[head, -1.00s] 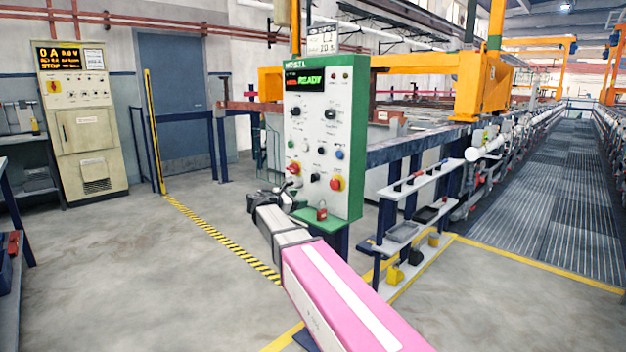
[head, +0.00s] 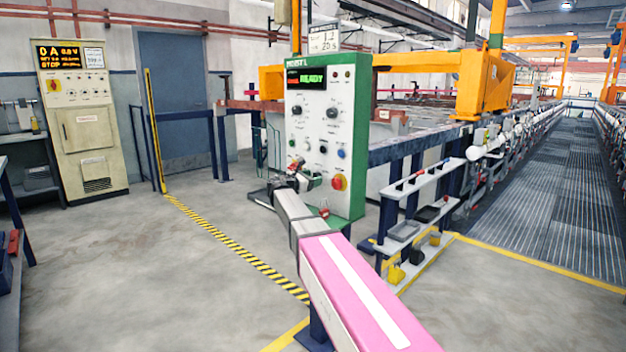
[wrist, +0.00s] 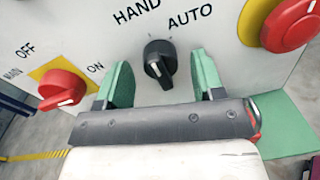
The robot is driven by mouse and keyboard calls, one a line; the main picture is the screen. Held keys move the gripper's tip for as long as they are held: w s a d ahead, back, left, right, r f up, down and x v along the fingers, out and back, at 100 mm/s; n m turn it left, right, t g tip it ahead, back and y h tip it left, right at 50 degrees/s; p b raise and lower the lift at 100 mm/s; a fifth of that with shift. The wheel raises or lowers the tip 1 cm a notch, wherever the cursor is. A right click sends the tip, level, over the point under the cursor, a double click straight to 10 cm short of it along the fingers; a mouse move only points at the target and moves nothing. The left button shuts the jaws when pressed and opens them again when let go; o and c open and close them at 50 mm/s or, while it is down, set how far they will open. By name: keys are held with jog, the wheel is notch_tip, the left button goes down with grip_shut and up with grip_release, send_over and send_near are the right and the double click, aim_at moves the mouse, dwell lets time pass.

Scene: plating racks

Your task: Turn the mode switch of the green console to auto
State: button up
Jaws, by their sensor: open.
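The green console (head: 357,130) stands mid-picture in the head view, with a white front and a lit READY display. In the wrist view the mode switch (wrist: 159,60) is a black knob below the HAND and AUTO labels. A white mark shows on its lower half; I cannot tell its setting for sure. My gripper (wrist: 162,70) is open, its two green fingers on either side of the knob, with visible gaps to it. In the head view my gripper (head: 305,181) is at the console's lower front and hides the mode switch.
A red MAIN switch (wrist: 62,88) on a yellow plate is left of the fingers. A red stop button (wrist: 291,25) is at the upper right. A red padlock (head: 324,213) hangs below my gripper.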

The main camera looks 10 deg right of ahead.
jog(key=shift+w+d, duration=0.2)
jog(key=shift+d, duration=0.1)
jog(key=c, duration=0.9)
jog(key=m, duration=1.1)
jog(key=shift+m+y, duration=0.3)
jog(key=shift+s, duration=0.1)
